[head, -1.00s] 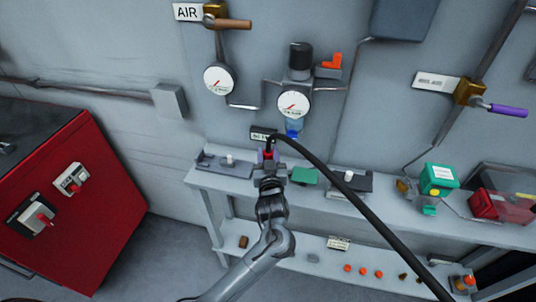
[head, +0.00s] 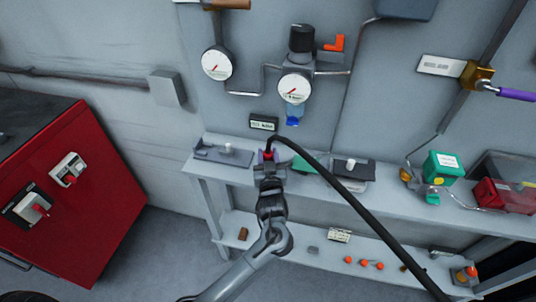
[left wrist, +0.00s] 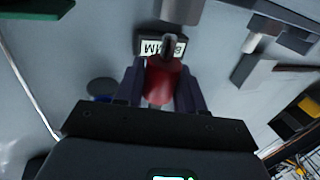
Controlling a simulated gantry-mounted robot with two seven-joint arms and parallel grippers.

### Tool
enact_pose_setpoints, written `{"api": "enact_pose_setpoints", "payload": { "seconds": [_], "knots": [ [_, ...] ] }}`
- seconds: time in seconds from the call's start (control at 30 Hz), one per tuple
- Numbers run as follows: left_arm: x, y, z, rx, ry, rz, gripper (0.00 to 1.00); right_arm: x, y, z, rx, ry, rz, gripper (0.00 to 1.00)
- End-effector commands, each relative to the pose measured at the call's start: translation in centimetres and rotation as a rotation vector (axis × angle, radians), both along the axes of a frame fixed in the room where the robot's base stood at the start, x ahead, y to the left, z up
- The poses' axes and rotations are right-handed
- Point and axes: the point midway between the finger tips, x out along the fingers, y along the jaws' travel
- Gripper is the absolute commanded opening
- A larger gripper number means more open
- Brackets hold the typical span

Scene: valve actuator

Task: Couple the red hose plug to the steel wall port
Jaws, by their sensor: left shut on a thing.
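My left gripper (head: 268,162) is shut on the red hose plug (head: 268,155), which is held in front of the wall just above the shelf. In the left wrist view the red plug (left wrist: 163,80) sits between the two dark fingers. A grey metal stub shows beyond it, in front of a small label; I cannot tell whether it belongs to the plug or the wall. The black hose (head: 350,202) arches from the plug down to the right. I cannot make out the steel wall port in the head view. My right gripper is not in view.
A small label plate (head: 263,123) is on the wall above the plug. A gauge (head: 295,88) and a blue-tipped fitting (head: 293,121) are up to its right. The shelf (head: 232,173) carries several fixtures. A red cabinet (head: 95,190) stands at left.

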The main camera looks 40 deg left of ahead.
Motion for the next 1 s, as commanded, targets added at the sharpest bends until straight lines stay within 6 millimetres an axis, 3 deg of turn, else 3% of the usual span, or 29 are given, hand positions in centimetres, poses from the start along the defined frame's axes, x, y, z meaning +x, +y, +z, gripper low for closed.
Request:
{"api": "enact_pose_setpoints", "payload": {
  "seconds": [1.0],
  "knots": [
    [0.03, 0.01, 0.07, 0.001, -0.001, -0.001, 0.03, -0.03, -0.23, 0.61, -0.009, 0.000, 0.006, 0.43]
  ]
}}
